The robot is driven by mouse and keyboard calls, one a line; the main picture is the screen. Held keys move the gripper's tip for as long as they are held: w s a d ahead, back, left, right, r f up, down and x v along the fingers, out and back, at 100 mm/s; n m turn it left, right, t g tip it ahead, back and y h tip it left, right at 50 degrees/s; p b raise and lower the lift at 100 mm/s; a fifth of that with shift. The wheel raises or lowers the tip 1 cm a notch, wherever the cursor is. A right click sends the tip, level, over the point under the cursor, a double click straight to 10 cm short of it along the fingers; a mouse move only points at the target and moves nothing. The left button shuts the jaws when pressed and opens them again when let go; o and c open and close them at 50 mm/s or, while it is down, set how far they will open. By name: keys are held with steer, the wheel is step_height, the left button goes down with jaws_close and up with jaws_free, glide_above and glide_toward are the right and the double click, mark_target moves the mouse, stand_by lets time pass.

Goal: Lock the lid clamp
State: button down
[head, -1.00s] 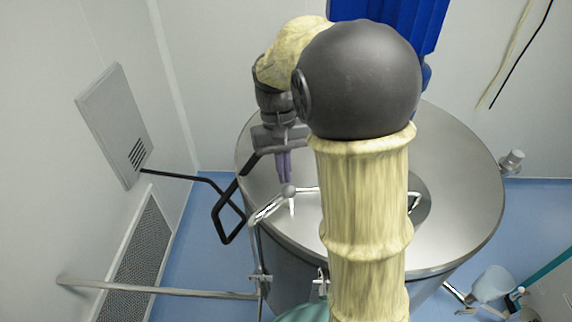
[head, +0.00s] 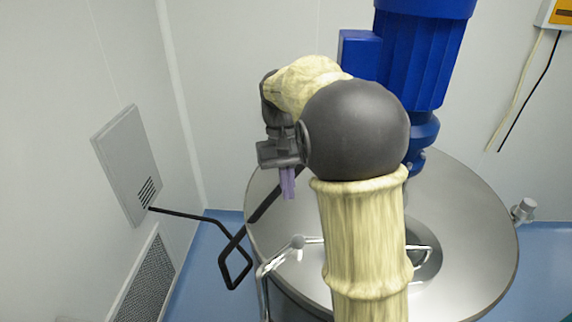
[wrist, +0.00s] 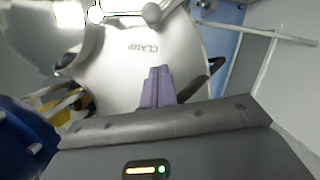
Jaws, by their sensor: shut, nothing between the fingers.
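My gripper (head: 288,183) has purple fingers, shut and empty, above the left part of the round steel lid (head: 470,260). The lid clamp (head: 297,242), a bright metal lever with a ball and a pale tip, is at the lid's left front, below and apart from the fingers. My arm hides part of its bar. In the wrist view my closed fingers (wrist: 157,88) point at the lid, which bears the word CLAMP (wrist: 142,48). Shiny rods with balls (wrist: 152,13) show at the top edge. I cannot tell whether the clamp is locked.
A bent black bar (head: 235,272) stands left of the lid, near the wall panel (head: 127,165). A small metal fitting (head: 523,210) is at the right rim. The lid's right side is clear.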

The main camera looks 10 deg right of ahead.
steer(key=shift+b+v, duration=0.4)
steer(key=shift+v, duration=2.3)
steer(key=shift+f, duration=0.15)
